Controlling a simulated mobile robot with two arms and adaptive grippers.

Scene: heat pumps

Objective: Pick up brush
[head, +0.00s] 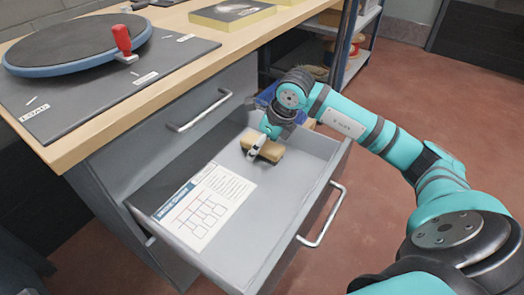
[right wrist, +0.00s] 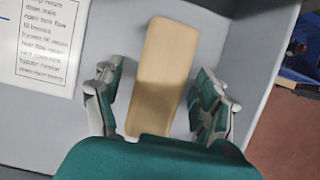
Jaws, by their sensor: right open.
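The brush (head: 268,149) shows as a tan wooden block lying in the open grey drawer (head: 228,257). Its bristles are not visible. In the right wrist view the brush (right wrist: 165,65) lies lengthwise, with its near end hidden by my gripper's body. My right gripper (right wrist: 158,88) is open, with one finger on each side of the brush and a visible gap on both sides. In the head view the right gripper (head: 258,146) comes down over the brush from above. I cannot tell its exact height. My left gripper is not in view.
A printed diagram sheet (head: 204,206) lies in the drawer left of the brush. The drawer's front with its handle (head: 322,216) stands to the right. Above is the wooden workbench (head: 180,75), with a round turntable (head: 78,43) and a red-handled clamp (head: 122,40).

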